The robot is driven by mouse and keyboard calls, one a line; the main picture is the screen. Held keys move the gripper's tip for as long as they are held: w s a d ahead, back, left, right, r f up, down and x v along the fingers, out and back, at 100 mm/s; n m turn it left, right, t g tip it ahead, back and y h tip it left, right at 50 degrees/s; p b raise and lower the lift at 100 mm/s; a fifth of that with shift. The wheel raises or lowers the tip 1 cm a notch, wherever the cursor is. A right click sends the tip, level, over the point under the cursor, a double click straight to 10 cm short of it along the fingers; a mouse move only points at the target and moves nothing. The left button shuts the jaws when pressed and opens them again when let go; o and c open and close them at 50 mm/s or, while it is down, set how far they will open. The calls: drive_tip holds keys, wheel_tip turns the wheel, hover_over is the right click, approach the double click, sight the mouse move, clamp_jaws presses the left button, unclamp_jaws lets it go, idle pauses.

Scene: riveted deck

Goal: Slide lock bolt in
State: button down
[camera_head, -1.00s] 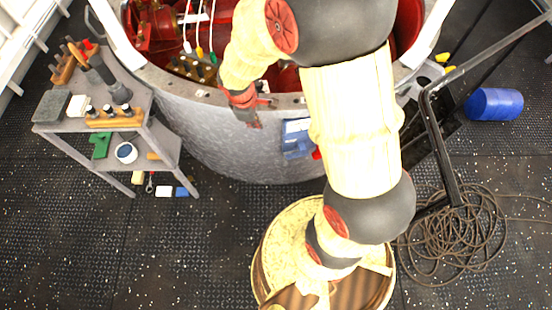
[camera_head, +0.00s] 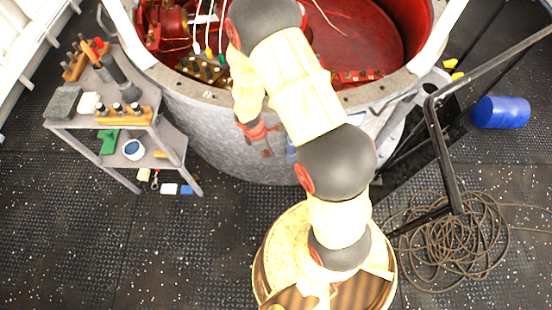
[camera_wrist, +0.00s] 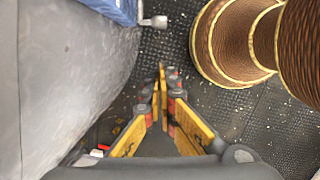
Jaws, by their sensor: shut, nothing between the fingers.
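The lock bolt seems to be the grey metal piece with a knob (camera_wrist: 157,21) that sticks out beside a blue panel (camera_wrist: 115,8) at the top of the wrist view. The blue panel is on the outer wall of the big grey drum. In the head view only a sliver of the blue panel (camera_head: 291,150) shows; my arm hides the rest, and the bolt cannot be made out. My gripper (camera_wrist: 163,78) is shut and empty, with its fingers below the knob in the wrist view and apart from it. In the head view my gripper (camera_head: 266,150) is in front of the drum wall, left of the panel.
The grey drum (camera_head: 200,125) has an open red inside with cables. A grey shelf cart (camera_head: 165,135) with tools stands at left. A black rail (camera_head: 440,150), coiled cable (camera_head: 455,235) and blue cylinder (camera_head: 500,112) are at right. Floor at lower left is clear.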

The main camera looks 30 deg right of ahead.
drive_tip(key=s+d+f+b, duration=0.1)
drive_tip(key=d+f+b, duration=0.4)
drive_tip(key=f, duration=0.6)
drive_tip(key=shift+s+b, duration=0.35)
drive_tip(key=shift+b, duration=0.05)
drive_tip(key=shift+d+f, duration=0.1)
drive_tip(key=s+d, duration=0.2)
drive_tip(key=d, duration=0.4)
drive_tip(key=shift+s+d, duration=0.35)
drive_tip(key=shift+d, duration=0.05)
